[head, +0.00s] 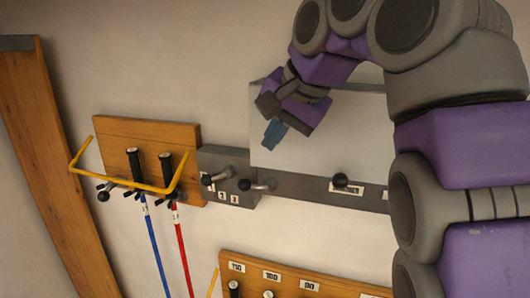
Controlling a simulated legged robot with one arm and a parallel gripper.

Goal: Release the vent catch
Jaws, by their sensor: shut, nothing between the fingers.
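My gripper (271,135) hangs in front of a pale panel on the wall, its blue fingers shut and empty, pointing down and left. A grey box (228,160) with labels 2 and 3 is below and left of it. Two dark-knobbed levers stick out there, a left lever (209,180) and a right lever (246,185). A grey rail (300,186) runs right from the box and carries a dark knob (341,180) beside a white label. My gripper appears apart from all of these. I cannot tell which one is the vent catch.
A wooden board (170,130) at left holds black-handled tools with blue and red shafts behind a yellow bar (125,183). A labelled wooden rack (305,284) is below. My arm hides the right side. A wooden post (45,150) stands far left.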

